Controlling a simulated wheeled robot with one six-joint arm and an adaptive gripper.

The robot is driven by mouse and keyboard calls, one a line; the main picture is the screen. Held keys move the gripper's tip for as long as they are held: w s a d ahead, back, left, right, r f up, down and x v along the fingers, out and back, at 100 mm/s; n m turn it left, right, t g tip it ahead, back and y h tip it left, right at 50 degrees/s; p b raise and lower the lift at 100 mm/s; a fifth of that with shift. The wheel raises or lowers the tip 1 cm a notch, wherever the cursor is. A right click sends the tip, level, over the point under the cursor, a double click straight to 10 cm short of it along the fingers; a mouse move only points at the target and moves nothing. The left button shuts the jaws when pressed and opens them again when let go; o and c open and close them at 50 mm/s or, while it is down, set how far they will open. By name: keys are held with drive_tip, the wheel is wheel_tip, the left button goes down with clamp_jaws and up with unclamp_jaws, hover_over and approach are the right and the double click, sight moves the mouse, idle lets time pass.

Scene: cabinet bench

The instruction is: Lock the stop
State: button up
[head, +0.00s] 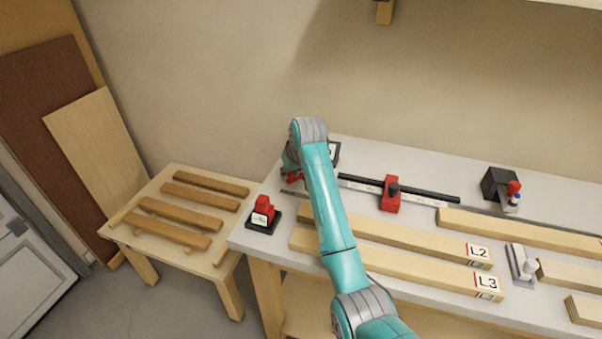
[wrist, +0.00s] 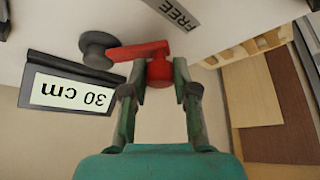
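A red lever (wrist: 138,51) runs from a grey round pivot (wrist: 97,47) to a knobbed end between my fingertips, in the wrist view. My gripper (wrist: 160,74) has one finger on each side of that red knob, both appearing to touch it. A plate reading FREE (wrist: 178,13) lies beside the lever, which points away from the pivot toward the right. A dark-framed sign reading 30 cm (wrist: 70,94) stands near the pivot. In the head view, my arm mostly hides the lever, with some red (head: 292,175) showing at the bench's back left.
Boards L2 (head: 430,242) and L3 (head: 430,277) lie in front. A red device (head: 264,213) stands at the bench's left corner. A low table (head: 167,260) holds several wooden pieces.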

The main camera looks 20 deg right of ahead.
drive_tip(key=shift+s, duration=0.1)
drive_tip(key=shift+s+d, duration=0.5)
drive_tip(key=shift+s, duration=0.3)
drive_tip(key=shift+s+d, duration=0.2)
drive_tip(key=o, duration=0.8)
drive_tip(key=shift+c, duration=0.2)
wheel_tip(320, 180, up, 9)
idle(0.5)
